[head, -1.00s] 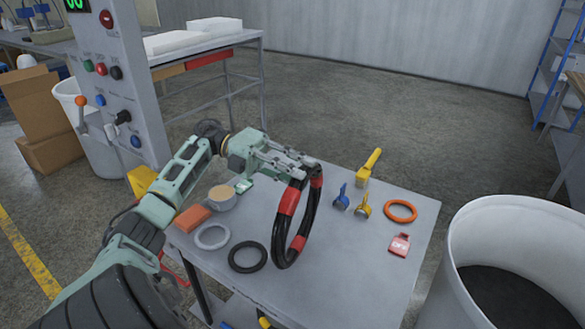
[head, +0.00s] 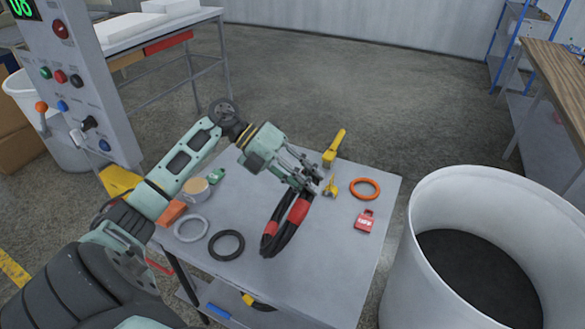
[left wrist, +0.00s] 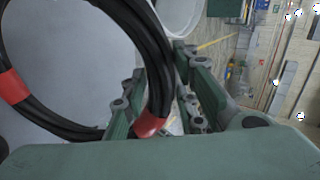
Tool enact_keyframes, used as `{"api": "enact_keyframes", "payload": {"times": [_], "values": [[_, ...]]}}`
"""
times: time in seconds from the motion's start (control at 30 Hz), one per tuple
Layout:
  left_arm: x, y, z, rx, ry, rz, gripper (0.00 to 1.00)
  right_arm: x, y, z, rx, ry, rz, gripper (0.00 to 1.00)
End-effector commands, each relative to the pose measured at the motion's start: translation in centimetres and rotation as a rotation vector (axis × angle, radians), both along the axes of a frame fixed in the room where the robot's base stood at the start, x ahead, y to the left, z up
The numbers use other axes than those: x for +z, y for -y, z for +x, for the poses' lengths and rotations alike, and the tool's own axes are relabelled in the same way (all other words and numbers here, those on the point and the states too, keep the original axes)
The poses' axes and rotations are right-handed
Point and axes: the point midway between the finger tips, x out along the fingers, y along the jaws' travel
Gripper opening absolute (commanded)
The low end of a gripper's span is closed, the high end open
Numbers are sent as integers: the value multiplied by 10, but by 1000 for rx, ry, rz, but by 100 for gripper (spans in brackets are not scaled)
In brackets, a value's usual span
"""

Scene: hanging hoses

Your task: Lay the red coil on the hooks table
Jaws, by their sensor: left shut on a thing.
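The red coil is a black hose loop with red bands (head: 298,211). It hangs tilted from my left gripper (head: 312,184) over the middle of the grey table (head: 335,270). My left gripper is shut on its upper part. In the left wrist view the coil (left wrist: 160,60) passes between the fingers (left wrist: 155,100), with a red band at the grip. I cannot tell whether its lower end touches the tabletop. My right gripper is out of view.
A large white bin (head: 440,200) stands close to the table's right side.

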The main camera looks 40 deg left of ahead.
Motion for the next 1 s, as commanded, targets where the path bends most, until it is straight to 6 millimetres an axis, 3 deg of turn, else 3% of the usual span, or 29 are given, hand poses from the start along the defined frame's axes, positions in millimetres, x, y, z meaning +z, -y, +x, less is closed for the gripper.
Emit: {"api": "enact_keyframes", "payload": {"times": [0.63, 1.0], "values": [[-31, 59, 27, -1, -116, 284, 0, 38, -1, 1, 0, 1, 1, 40], [-67, 82, 37, -2, -189, 447, 0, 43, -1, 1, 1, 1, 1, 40]]}}
